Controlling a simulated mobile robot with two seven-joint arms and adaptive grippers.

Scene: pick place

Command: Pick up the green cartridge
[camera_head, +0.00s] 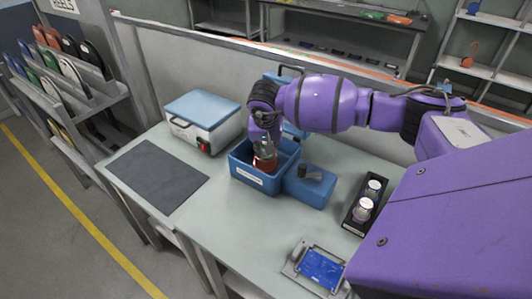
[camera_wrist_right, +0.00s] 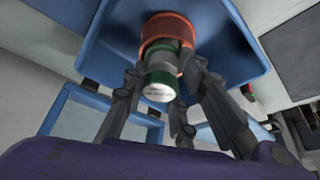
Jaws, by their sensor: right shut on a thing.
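The green cartridge (camera_wrist_right: 160,72) shows in the right wrist view as a short cylinder with a green band, a grey part and a white end. A red-orange round part (camera_wrist_right: 168,32) sits directly behind it; I cannot tell whether it belongs to the cartridge. In the head view this orange part (camera_head: 265,162) shows inside the open blue bin (camera_head: 246,178), and the green is hard to make out. My right gripper (camera_head: 265,150) reaches down into the bin. Its dark fingers (camera_wrist_right: 160,95) are closed around the cartridge. My left gripper is not in view.
A blue box (camera_head: 310,190) adjoins the bin on the right. A black holder (camera_head: 353,219) with two white-topped canisters stands farther right. A blue-panelled device (camera_head: 322,268) lies in front. A white case with a blue lid (camera_head: 203,108) and a dark mat (camera_head: 155,175) are on the left.

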